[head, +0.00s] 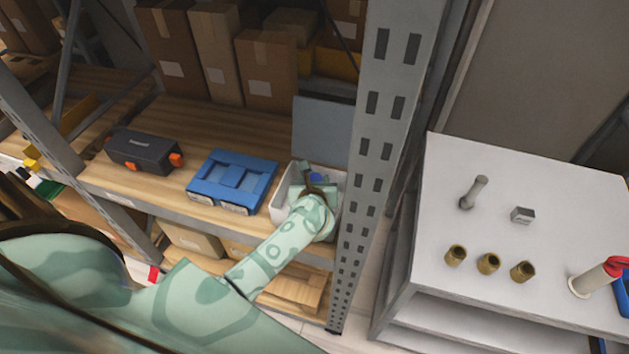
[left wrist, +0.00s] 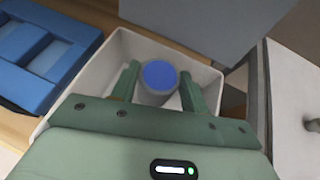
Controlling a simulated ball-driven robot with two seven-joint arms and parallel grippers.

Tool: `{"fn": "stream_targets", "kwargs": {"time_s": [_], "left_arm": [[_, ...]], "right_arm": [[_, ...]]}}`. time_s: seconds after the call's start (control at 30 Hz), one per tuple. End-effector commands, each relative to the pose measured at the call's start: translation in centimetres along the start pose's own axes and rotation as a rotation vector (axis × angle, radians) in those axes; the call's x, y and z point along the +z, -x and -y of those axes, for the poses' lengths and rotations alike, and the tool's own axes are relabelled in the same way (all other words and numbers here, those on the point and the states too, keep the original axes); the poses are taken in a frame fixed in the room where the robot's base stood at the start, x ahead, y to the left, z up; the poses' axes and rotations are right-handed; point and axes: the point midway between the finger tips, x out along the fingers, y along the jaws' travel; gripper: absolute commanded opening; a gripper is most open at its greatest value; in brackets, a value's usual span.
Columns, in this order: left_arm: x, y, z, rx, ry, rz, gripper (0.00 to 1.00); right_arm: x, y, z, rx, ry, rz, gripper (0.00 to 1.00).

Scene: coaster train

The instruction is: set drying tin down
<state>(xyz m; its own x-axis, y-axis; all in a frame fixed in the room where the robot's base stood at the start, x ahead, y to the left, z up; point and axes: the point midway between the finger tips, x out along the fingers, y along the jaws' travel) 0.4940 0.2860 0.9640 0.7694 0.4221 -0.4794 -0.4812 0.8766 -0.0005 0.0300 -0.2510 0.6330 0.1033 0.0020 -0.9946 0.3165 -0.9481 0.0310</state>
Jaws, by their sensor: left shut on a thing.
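The drying tin (left wrist: 159,78) is a grey cylinder with a round blue lid, as seen in the left wrist view. Its blue lid also shows small in the head view (head: 317,177). My left gripper (left wrist: 160,90) is shut on the tin, with one finger on each side. The tin is within the opening of a white bin (left wrist: 200,70) on the wooden shelf. The bin also shows in the head view (head: 281,197), partly covered by my left arm. I cannot tell whether the tin's bottom touches the bin floor. My right gripper is not in view.
A blue tray (head: 232,180) stands left of the bin, then a black toolbox (head: 143,152). A grey panel (head: 322,130) stands behind the bin and a perforated rack post (head: 380,120) rises at right. A white table (head: 545,190) holds several small items.

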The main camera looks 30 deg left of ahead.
Motion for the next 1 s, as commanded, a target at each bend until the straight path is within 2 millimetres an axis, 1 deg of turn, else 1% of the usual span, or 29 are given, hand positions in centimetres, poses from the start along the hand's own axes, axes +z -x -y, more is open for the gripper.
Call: {"fn": "stream_targets", "kwargs": {"time_s": [0.27,0.4,0.43,0.47,0.5,0.77,0.87,0.93,1.0], "left_arm": [[-0.9,-0.5,0.0,0.0,0.0,0.0,0.2],[-0.9,-0.5,0.0,0.0,0.0,0.0,0.2],[-0.9,-0.5,0.0,0.0,0.0,0.0,0.53],[-0.9,-0.5,0.0,0.0,0.0,0.0,0.62],[-0.9,-0.5,0.0,0.0,0.0,0.0,0.67],[-0.8,-0.4,0.0,0.0,0.0,0.0,0.67],[-0.1,-0.1,0.0,0.0,0.0,0.001,0.67],[0.8,0.5,0.0,-0.001,0.0,0.001,0.67],[0.3,2.0,0.1,-0.002,0.002,-0.001,0.67]], "right_arm": [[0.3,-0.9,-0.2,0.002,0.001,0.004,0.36],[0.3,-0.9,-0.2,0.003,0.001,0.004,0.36],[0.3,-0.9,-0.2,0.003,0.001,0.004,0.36],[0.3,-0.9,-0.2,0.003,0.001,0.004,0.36],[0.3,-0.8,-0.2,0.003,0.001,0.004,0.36],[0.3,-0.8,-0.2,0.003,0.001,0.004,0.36],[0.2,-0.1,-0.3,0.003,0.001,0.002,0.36],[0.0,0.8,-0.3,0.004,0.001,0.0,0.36],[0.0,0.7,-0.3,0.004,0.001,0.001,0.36]]}}
